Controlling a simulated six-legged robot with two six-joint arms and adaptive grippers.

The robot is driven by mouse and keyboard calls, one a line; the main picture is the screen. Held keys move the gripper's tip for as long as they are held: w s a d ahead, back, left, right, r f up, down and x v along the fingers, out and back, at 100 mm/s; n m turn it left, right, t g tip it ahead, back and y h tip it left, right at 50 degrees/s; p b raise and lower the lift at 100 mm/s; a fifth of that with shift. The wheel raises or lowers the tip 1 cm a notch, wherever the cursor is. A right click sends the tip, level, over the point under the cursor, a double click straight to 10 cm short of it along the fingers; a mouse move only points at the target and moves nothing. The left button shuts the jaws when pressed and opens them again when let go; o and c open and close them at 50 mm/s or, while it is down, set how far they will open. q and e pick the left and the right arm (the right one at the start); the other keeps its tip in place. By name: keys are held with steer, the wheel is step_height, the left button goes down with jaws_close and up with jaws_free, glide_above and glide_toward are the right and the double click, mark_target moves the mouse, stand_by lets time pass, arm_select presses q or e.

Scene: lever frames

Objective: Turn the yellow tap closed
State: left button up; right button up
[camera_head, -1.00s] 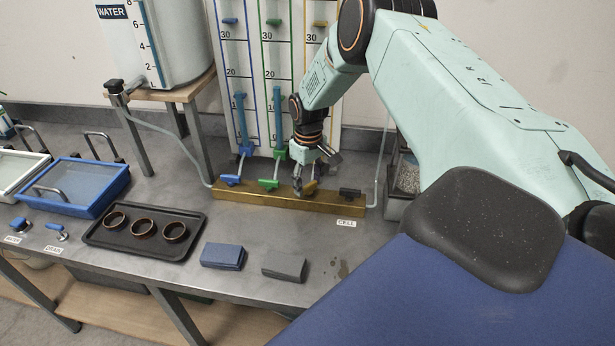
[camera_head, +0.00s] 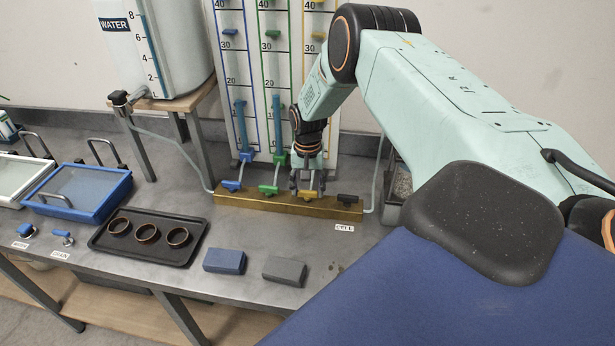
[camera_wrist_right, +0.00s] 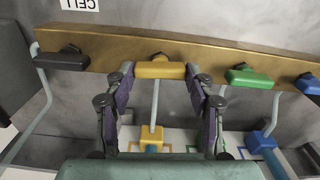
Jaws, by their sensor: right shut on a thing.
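The yellow tap (camera_head: 308,195) sits on a brass bar (camera_head: 265,202) at the foot of the gauge board. In the right wrist view its yellow handle (camera_wrist_right: 160,70) lies along the bar. My right gripper (camera_head: 308,189) reaches down over it in the head view. In the right wrist view my right gripper (camera_wrist_right: 159,72) has one finger at each end of the handle and is shut on it. The fingers partly hide the tap in the head view. My left gripper is in neither view.
Blue (camera_head: 232,186), green (camera_head: 268,190) and black (camera_head: 347,198) taps share the bar. The gauge board (camera_head: 291,100) stands close behind. A tray with rings (camera_head: 150,238), a blue block (camera_head: 224,260) and a grey block (camera_head: 284,270) lie in front.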

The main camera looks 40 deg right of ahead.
mark_target(307, 191)
steer(key=shift+s+a+f+m, duration=0.1)
steer(key=shift+s+m, duration=0.05)
steer(key=shift+m, duration=0.45)
steer(key=o, duration=1.2)
steer(key=shift+c, duration=0.2)
steer(key=shift+r, duration=0.5)
step_height(307, 191, up, 11)
steer(key=shift+r, duration=0.15)
